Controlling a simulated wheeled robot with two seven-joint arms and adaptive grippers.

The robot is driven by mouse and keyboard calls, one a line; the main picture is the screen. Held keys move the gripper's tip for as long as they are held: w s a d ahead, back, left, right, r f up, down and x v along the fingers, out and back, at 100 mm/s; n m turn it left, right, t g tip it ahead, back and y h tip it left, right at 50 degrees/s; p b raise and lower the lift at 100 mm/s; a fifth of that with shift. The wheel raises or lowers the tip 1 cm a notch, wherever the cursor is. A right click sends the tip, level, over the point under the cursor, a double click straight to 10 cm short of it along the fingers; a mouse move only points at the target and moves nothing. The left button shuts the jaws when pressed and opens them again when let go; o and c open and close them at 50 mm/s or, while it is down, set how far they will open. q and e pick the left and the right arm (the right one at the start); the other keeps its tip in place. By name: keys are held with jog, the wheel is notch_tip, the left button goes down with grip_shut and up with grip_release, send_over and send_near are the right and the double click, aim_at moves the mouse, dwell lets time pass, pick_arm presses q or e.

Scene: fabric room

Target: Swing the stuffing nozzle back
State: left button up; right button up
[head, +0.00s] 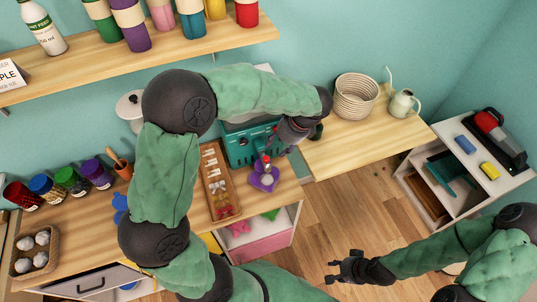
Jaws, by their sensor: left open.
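A teal machine (240,148) stands on the wooden worktop, largely behind my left arm. I take it to be the stuffing machine. I cannot make out its nozzle clearly; my gripper and forearm cover the machine's right side. My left gripper (280,148) is open at the machine's right front, pointing down and left. Whether it touches the machine cannot be told. A purple item (263,179) with a grey and red top sits just below the gripper. My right gripper (338,271) is open and empty above the wooden floor, well away from the machine.
A wooden tray (220,207) of small items lies left of the purple item. A woven basket (356,96) and watering can (401,104) stand at right. A shelf unit (465,160) stands far right.

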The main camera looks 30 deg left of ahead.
aim_at(267, 158)
pick_arm(q)
jog(key=b+x, duration=0.1)
jog(key=x, duration=0.9)
jog(key=shift+d, duration=0.1)
grip_shut()
